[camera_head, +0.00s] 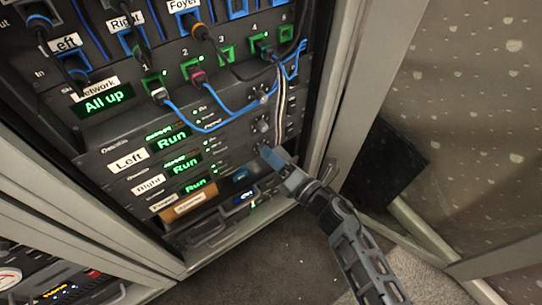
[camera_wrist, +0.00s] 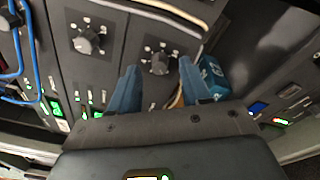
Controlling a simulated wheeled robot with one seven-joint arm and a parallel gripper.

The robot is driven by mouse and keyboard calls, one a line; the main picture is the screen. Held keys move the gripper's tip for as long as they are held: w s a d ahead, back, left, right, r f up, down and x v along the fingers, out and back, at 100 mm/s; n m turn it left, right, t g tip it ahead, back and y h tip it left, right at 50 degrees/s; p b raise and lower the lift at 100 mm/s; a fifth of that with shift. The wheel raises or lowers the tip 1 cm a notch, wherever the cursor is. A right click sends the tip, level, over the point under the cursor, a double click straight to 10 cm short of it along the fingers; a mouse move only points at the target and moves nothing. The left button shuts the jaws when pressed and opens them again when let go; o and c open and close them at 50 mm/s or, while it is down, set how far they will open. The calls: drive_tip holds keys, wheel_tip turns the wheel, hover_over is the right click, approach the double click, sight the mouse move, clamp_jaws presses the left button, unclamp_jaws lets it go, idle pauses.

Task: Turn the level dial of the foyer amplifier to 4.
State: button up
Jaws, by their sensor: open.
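The rack of amplifiers shows in the head view, with a green "Run" display on each of the Left, Right and lowest rows. The lowest one, seemingly the foyer amplifier (camera_head: 193,186), has a small white label at its left. My gripper (camera_head: 272,157) is at the right end of these rows and hides part of the front there. In the wrist view, my gripper (camera_wrist: 160,85) is open, and a round dark dial (camera_wrist: 160,63) with pale marks around it stands between and just beyond the blue fingertips. I cannot read its setting. Contact is not visible.
Another dial (camera_wrist: 88,40) sits to the left in the wrist view. A blue object (camera_wrist: 213,72) is close to the right finger. White cables (camera_head: 280,105) and blue cables (camera_head: 205,128) hang over the rack front. An orange-brown tag (camera_head: 188,203) is below the lowest display.

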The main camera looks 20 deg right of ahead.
drive_tip(key=shift+x, duration=0.8)
drive_tip(key=shift+s, duration=0.1)
drive_tip(key=shift+c, duration=0.4)
clamp_jaws()
